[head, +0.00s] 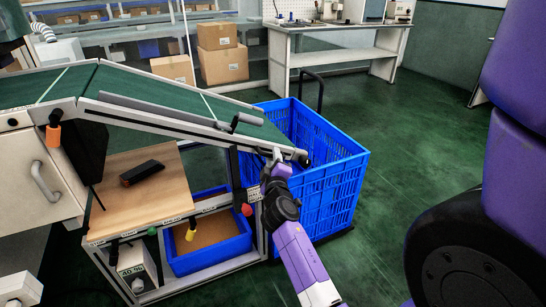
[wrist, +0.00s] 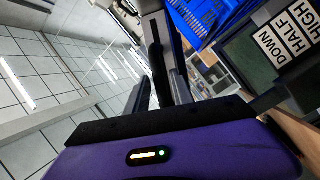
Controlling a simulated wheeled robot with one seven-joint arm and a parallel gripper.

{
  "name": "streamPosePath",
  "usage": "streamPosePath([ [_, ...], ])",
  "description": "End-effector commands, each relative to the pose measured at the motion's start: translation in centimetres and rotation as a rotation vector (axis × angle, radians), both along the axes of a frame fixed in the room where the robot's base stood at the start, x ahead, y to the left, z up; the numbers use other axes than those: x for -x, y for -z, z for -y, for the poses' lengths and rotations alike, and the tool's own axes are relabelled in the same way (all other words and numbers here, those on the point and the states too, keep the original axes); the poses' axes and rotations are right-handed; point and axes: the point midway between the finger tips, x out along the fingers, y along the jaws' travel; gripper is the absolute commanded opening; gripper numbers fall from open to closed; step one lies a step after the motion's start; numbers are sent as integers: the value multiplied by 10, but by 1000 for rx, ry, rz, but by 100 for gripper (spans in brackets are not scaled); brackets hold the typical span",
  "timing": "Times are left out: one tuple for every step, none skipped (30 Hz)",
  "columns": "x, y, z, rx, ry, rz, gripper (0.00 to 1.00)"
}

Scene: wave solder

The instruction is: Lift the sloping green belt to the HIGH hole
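The sloping green belt (head: 190,98) runs down to the right in a grey frame from the flat belt section at left. My gripper (head: 277,158) is at its lower right end, at the end of the frame's near rail. In the wrist view my gripper's two dark fingers (wrist: 160,95) stand apart, with a dark bar (wrist: 155,45) showing between and beyond them. Whether they press on it cannot be told. A plate with the labels DOWN, HALF and HIGH (wrist: 288,40) shows at the right of the wrist view. The holes themselves cannot be made out.
A blue crate (head: 338,190) stands on the floor just behind and right of the belt's end. Below are a wooden shelf (head: 120,205) with a black object (head: 142,173) and a blue bin (head: 210,262). Green floor is free at right. Cardboard boxes (head: 222,65) stand behind.

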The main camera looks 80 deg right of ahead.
Motion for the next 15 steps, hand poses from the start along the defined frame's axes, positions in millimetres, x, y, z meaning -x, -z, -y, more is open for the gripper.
streamPosePath([
  [-1, -1, 5, 1, 2, 0, 29],
  [-2, 0, 7, 0, 1, 0, 29],
  [-3, 0, 9, 0, 1, 0, 29],
  [-3, 0, 10, 0, 0, 0, 29],
  [-4, 0, 11, 0, 0, 0, 29],
  [-4, 0, 12, 0, -1, 0, 29],
  [-4, 0, 12, 0, -1, 0, 29],
  [-4, 0, 13, 0, -1, 0, 29],
  [-4, 0, 13, 0, -1, 0, 29],
  [-5, 0, 12, 0, -1, 0, 29],
  [-4, 0, 12, 0, -1, 0, 29],
  [-4, 0, 12, 0, -1, 0, 29],
  [-4, 0, 12, 0, -1, 0, 29],
  [-4, 0, 12, 0, -1, 0, 23],
  [-4, 0, 12, 0, -1, 0, 15],
])
